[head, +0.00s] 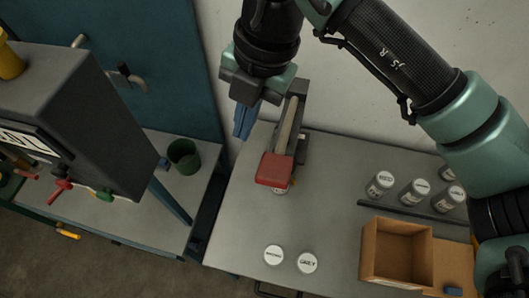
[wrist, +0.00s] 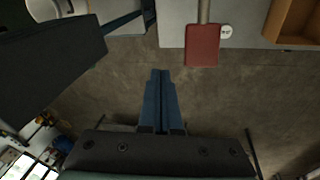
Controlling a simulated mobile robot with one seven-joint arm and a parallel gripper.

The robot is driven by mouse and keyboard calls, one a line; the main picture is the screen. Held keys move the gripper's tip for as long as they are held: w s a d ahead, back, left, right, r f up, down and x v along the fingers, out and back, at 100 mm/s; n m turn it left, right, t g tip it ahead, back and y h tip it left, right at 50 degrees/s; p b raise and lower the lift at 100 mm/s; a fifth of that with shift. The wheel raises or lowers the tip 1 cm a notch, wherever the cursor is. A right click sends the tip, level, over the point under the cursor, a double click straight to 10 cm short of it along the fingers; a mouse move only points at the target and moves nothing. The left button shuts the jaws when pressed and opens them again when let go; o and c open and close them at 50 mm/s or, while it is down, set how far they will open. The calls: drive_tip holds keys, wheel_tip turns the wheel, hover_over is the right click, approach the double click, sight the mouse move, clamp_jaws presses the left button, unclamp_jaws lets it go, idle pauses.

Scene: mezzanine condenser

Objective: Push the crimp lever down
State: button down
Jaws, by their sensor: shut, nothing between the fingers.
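The crimp lever is a light bar ending in a flat red pad (head: 275,169), reaching forward from a dark grey stand (head: 302,138) on the grey table. The pad sits above a small jar, which it mostly covers. In the wrist view the red pad (wrist: 202,45) is ahead and to the right of the fingertips. My gripper (head: 240,134) has blue fingers pointing down, left of the lever and behind the pad, touching nothing. Its fingers (wrist: 161,72) are together and empty in the wrist view.
Two white lids (head: 290,259) lie on the table's front. Several labelled jars (head: 414,192) stand at the right behind a dark rail (head: 412,219). An open brown box (head: 397,250) is at the front right. A dark machine (head: 75,115) and green cup (head: 184,155) are left.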

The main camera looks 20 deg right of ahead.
drive_tip(key=m+g+h, duration=0.1)
drive_tip(key=m+h, duration=0.1)
hover_over(278, 164)
drive_tip(key=shift+w+d+f, duration=0.25)
drive_tip(key=shift+w+f, duration=0.05)
drive_tip(key=shift+f, duration=0.1)
drive_tip(key=shift+s+a+f+b, duration=0.15)
drive_tip(key=shift+f+b, duration=0.65)
drive_tip(key=shift+f, duration=0.9)
drive_tip(key=shift+s+a+f+b, duration=0.15)
drive_tip(key=shift+f+b, duration=0.6)
drive_tip(key=shift+f, duration=0.95)
wheel_tip(278, 164, down, 5)
drive_tip(key=b, duration=0.4)
drive_tip(key=shift+r+b, duration=0.2)
drive_tip(key=shift+b, duration=0.15)
drive_tip(key=shift+r, duration=0.1)
